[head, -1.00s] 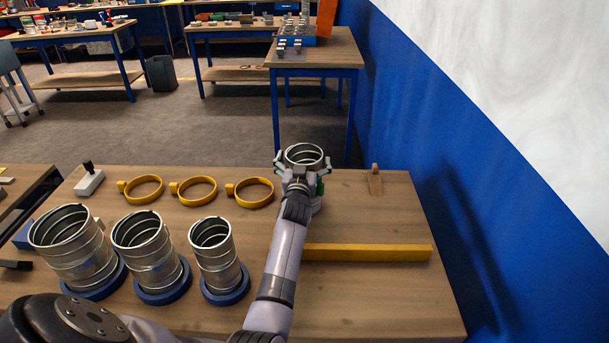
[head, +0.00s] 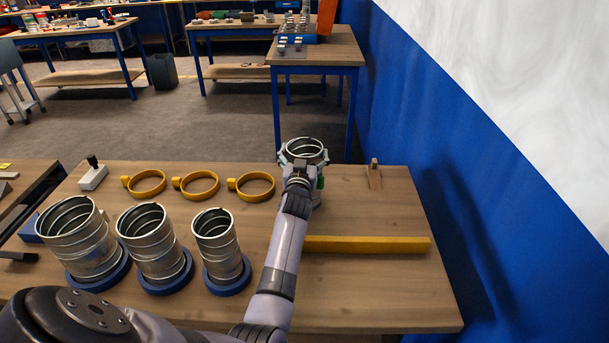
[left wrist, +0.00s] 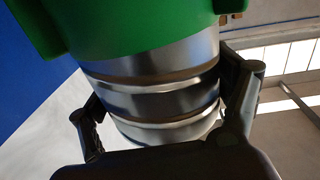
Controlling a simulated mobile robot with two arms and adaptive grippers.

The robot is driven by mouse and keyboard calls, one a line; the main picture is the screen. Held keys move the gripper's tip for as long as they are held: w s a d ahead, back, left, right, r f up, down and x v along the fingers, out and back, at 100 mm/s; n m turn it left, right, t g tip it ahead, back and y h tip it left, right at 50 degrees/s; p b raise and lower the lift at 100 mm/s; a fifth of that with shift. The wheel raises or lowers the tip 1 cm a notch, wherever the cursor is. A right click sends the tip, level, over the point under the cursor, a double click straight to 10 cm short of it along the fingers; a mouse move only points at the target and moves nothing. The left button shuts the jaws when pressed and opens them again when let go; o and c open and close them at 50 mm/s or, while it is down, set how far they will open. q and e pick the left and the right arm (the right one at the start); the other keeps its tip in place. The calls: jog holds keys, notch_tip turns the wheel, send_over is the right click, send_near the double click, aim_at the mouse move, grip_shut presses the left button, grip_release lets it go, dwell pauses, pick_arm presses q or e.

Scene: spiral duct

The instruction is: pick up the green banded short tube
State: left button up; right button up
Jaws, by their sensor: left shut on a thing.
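The green banded short tube is a shiny ribbed metal tube (head: 305,149) near the far edge of the workbench. A bit of its green band (head: 320,183) shows beside my wrist in the head view. My left gripper (head: 303,160) is shut around the tube's upper part. In the left wrist view, its fingers (left wrist: 165,108) press on both sides of the ribbed metal (left wrist: 160,75), and the wide green band (left wrist: 140,22) fills the top. My arm hides most of the tube's lower part, so I cannot tell whether it touches the bench. My right gripper is not in view.
Three larger metal tubes stand in blue rings (head: 227,278) at the front left. Three yellow clamps (head: 251,187) lie behind them. A yellow bar (head: 370,245) lies right of my arm, and a small wooden piece (head: 374,174) stands near the back right. A blue wall (head: 450,150) borders the right side.

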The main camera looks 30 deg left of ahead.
pick_arm(q)
jog(key=shift+f, duration=0.15)
jog(key=c, duration=0.4)
jog(key=shift+c, duration=0.2)
jog(key=shift+r, duration=0.2)
